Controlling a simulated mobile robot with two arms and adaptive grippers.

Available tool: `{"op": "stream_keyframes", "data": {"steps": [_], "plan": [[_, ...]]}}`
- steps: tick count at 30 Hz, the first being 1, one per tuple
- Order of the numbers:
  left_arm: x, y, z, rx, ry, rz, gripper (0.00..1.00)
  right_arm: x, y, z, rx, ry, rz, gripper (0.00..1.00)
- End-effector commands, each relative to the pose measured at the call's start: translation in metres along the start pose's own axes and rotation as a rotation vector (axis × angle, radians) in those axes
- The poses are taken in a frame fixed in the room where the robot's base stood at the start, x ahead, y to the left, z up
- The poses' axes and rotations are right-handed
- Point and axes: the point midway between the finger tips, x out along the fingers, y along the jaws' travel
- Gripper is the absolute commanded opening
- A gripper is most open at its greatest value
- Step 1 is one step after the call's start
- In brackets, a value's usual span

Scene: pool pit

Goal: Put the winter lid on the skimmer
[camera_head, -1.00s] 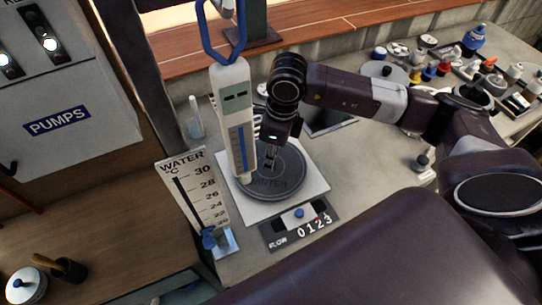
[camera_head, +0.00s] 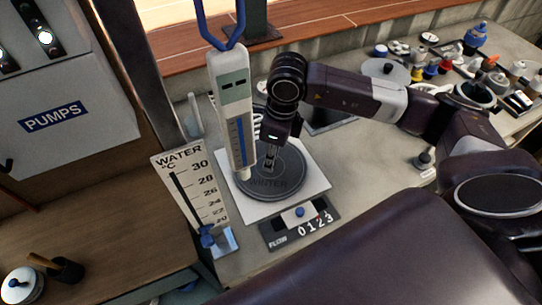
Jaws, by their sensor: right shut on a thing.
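The winter lid (camera_head: 262,186) is a dark grey disc with WINTER written on it. It lies flat over a white square plate (camera_head: 313,180) on the counter, in the middle of the head view. My right gripper (camera_head: 269,162) points down at the middle of the lid and is shut on it, probably on a small grip there that the fingers hide. My left gripper is out of view.
The white thermometer (camera_head: 233,110) with a blue loop hangs close left of my gripper. A WATER scale (camera_head: 190,190) stands left, a FLOW slider panel (camera_head: 300,222) in front. Several small items crowd the counter at the upper right, near a grey disc (camera_head: 386,71).

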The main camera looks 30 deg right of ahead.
Motion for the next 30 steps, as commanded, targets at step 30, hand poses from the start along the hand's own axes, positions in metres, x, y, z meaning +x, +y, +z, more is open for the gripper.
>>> {"op": "stream_keyframes", "data": {"steps": [30], "plan": [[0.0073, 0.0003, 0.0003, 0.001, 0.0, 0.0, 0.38, 0.0045, 0.0, -0.0002, 0.0, -0.001, 0.0, 0.28]]}}
